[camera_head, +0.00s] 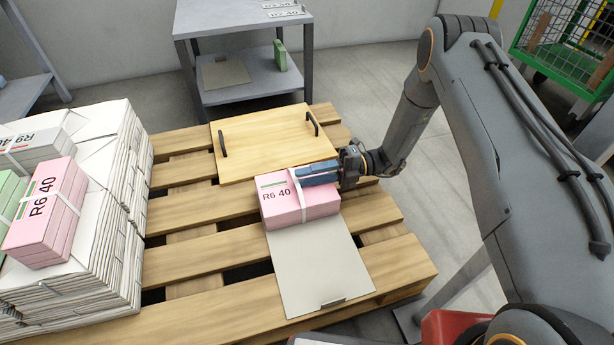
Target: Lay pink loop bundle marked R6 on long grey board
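A pink bundle marked R6 40 (285,207) with a white strap loop is over the far end of the long grey board (320,268). It looks level; whether it rests on the board or hangs just above it is hard to tell. My gripper (303,176) reaches in from the right, its blue fingers close together at the white loop on top of the bundle. The loop seems pinched between them. The board lies on the wooden pallet (205,255), with a small clip at its near end. A second pink R6 40 bundle (45,213) lies on the left stack.
White newspaper stacks (105,215) fill the left, with a green bundle (8,195) and a grey bundle (35,148) on top. A wooden board with two black handles (265,145) lies behind the pink bundle. A grey shelf table (245,75) stands behind; a green cage (565,45) is back right.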

